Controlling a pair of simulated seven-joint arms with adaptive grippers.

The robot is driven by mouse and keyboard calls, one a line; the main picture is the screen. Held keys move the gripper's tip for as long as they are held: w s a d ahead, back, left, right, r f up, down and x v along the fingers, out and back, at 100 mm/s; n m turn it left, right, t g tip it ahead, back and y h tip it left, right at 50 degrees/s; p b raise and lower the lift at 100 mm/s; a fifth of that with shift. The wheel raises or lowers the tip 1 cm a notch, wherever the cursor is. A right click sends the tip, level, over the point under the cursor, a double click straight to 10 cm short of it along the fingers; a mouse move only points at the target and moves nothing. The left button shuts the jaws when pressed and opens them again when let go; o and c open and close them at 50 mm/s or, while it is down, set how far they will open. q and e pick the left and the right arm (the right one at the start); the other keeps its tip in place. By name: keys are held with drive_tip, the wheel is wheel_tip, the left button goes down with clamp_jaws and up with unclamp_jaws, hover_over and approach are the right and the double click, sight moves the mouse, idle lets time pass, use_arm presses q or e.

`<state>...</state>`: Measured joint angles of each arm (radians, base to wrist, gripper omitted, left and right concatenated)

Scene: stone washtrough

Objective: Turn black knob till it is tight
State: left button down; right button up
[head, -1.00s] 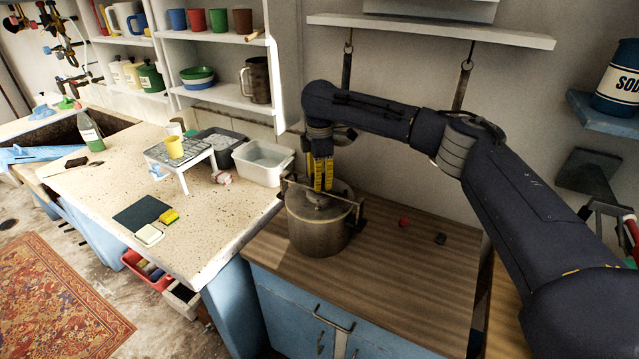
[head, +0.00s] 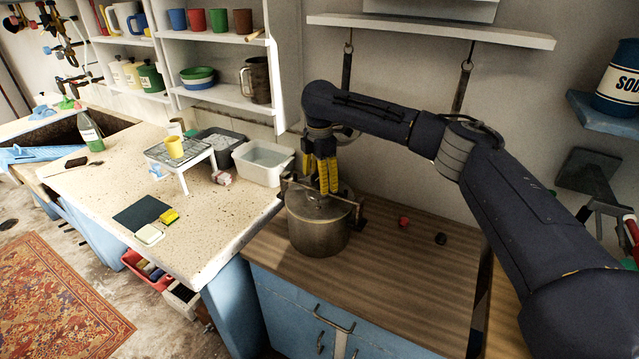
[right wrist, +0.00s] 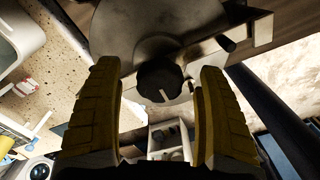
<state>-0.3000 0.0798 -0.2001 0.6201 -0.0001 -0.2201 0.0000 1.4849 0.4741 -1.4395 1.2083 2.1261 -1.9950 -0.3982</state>
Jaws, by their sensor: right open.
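The black knob (right wrist: 158,80) sits on the metal lid (right wrist: 120,30) and shows in the right wrist view, with a pale mark on its near side. It lies between the two yellow fingers of my right gripper (right wrist: 158,72), which are open with a gap on either side of the knob. In the head view my right gripper (head: 322,188) points down over the lid of the metal pot (head: 318,235), and the knob cannot be made out there. The pot stands upright on the wooden worktop (head: 390,285). My left gripper is not in view.
A clamp-like bar (head: 360,212) stands at the pot's side. A small red piece (head: 403,221) and a small black piece (head: 440,239) lie to the right on the worktop. A white basin (head: 262,172) stands to the left. The worktop's front is clear.

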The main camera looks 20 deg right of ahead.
drive_tip(key=n, duration=1.3)
drive_tip(key=c, duration=1)
drive_tip(key=m, duration=0.2)
drive_tip(key=shift+m, duration=0.4)
drive_tip(key=shift+c, duration=0.2)
drive_tip(key=m, duration=0.4)
drive_tip(key=shift+m, duration=0.3)
drive_tip(key=m, duration=0.4)
drive_tip(key=shift+m, duration=0.3)
drive_tip(key=m, duration=0.3)
drive_tip(key=shift+m, duration=0.4)
